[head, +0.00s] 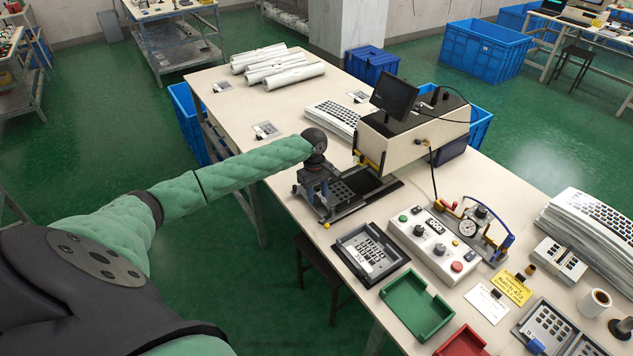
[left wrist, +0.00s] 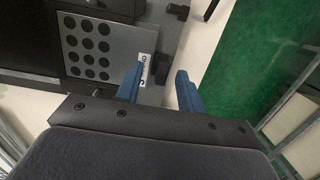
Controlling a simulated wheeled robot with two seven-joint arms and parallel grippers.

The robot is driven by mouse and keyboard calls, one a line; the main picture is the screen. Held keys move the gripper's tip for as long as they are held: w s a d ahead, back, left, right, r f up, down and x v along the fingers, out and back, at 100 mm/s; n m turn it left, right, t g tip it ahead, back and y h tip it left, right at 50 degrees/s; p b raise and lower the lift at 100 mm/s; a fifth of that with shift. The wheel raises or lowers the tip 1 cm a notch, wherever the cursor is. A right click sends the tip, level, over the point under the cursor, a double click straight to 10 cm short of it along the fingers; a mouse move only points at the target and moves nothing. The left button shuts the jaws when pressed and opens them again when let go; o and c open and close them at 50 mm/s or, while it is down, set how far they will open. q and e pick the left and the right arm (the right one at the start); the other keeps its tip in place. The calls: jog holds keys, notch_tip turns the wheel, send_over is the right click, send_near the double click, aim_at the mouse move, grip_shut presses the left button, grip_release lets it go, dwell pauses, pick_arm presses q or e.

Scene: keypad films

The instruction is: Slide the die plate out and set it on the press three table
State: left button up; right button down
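The die plate (head: 343,191) is a grey plate with rows of dark round holes. It lies in the bed of the press (head: 400,143), partly under the press body. The left wrist view shows the die plate (left wrist: 103,50) with a white label and a small dark block at its near edge. My left gripper (head: 318,192) is over the front edge of the bed. In the left wrist view its blue fingers (left wrist: 158,78) are apart, with the dark block in line with the gap. I cannot tell whether they touch it. My right gripper is not in view.
The cream table (head: 290,118) carries a black tray (head: 371,253), a control box (head: 437,245), a dial gauge stand (head: 470,231) and a green tray (head: 416,305) to the right. White rolls (head: 278,66) lie at the back. A dark stool (head: 318,262) stands by the table's front edge.

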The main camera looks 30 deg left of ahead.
pick_arm(q)
jog(key=shift+s+f, duration=0.2)
jog(key=shift+f, duration=0.35)
grip_shut()
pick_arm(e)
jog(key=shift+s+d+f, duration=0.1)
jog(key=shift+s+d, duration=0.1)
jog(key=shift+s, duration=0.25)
